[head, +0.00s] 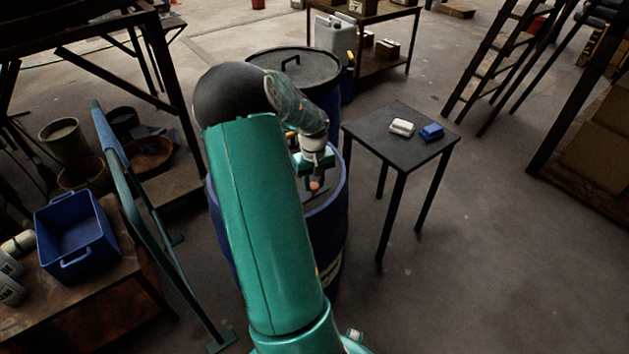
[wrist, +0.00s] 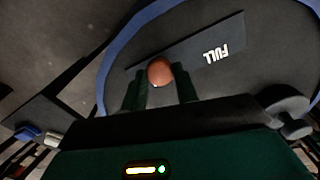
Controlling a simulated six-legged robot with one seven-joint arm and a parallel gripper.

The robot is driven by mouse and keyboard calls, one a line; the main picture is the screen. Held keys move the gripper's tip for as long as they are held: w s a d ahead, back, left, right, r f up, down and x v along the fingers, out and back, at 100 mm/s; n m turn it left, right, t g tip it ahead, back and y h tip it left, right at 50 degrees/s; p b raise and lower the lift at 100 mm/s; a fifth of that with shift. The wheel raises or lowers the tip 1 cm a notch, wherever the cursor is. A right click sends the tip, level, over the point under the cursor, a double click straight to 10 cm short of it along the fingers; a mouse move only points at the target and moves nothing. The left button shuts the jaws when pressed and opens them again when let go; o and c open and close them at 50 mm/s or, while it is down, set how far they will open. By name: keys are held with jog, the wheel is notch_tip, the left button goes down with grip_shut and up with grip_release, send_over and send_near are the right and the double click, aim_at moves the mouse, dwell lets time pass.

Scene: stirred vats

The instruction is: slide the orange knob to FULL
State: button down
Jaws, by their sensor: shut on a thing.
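The orange knob (wrist: 160,71) sits on a dark plate (wrist: 190,48) on top of the blue vat (head: 340,205). White lettering reading FULL (wrist: 215,53) appears upside down on the plate's right part in the wrist view. The knob is left of the lettering, with a gap between them. My gripper (wrist: 162,80) is shut on the knob, one dark finger on each side. In the head view the knob (head: 314,185) shows small below my gripper (head: 316,170). My arm hides much of the vat's top there.
A small dark table (head: 400,140) with a white block (head: 402,127) and a blue block (head: 431,132) stands right of the vat. A lidded blue vat (head: 300,66) stands behind. A teal railing (head: 135,195) and a blue crate (head: 75,230) are at left. Open floor lies front right.

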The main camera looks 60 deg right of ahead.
jog(key=w+a, duration=0.1)
jog(key=a, duration=0.1)
jog(key=w+a, duration=0.1)
jog(key=a, duration=0.1)
jog(key=w+a, duration=0.1)
jog(key=a, duration=0.1)
jog(key=shift+w+a, duration=0.15)
jog(key=shift+a, duration=0.1)
jog(key=c, duration=1.1)
grip_release()
jog(key=shift+a, duration=0.1)
jog(key=shift+o, duration=0.2)
jog(key=shift+r, duration=0.2)
notch_tip(320, 180, up, 13)
jog(key=shift+r, duration=0.2)
